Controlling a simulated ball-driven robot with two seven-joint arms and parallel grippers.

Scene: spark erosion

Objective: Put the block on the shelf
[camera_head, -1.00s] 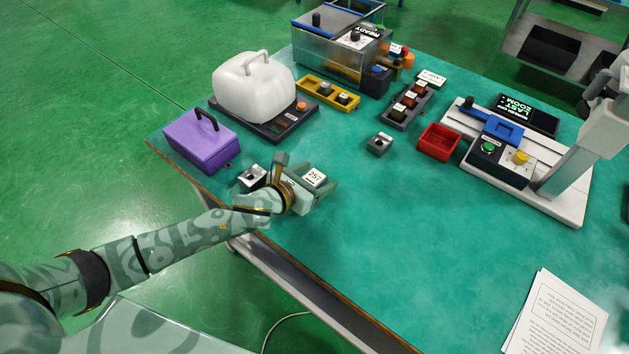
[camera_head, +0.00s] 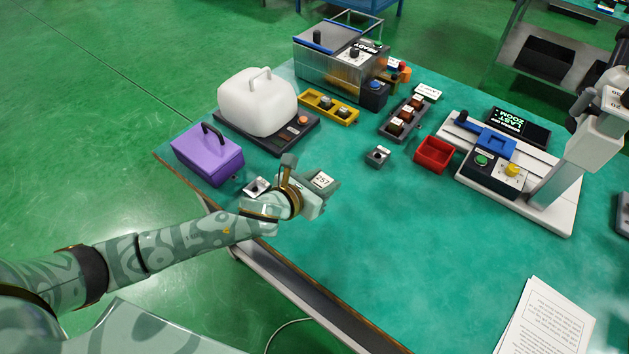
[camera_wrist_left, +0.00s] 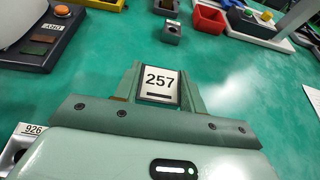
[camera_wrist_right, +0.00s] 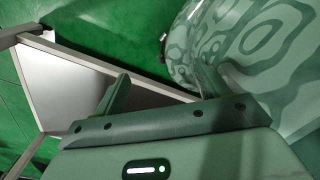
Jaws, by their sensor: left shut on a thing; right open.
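My left gripper (camera_head: 318,186) is shut on a block (camera_head: 322,180) with a white top label reading 257. In the left wrist view the block (camera_wrist_left: 159,86) sits between the two fingers (camera_wrist_left: 160,92), label up. The gripper is over the near left part of the green table; its exact height is hard to tell. A grey shelf rack (camera_head: 520,72) with dark bins stands beyond the table at the top right. My right gripper (camera_wrist_right: 170,92) is open and empty in the right wrist view, beside a table leg and frame, and is outside the head view.
A second block (camera_head: 256,187), labelled 926 in the left wrist view (camera_wrist_left: 30,132), stands beside the left gripper. A purple case (camera_head: 207,158), white jug (camera_head: 257,102), red bin (camera_head: 433,155) and white-based machine (camera_head: 550,210) stand on the table (camera_head: 400,240). Its middle front is clear.

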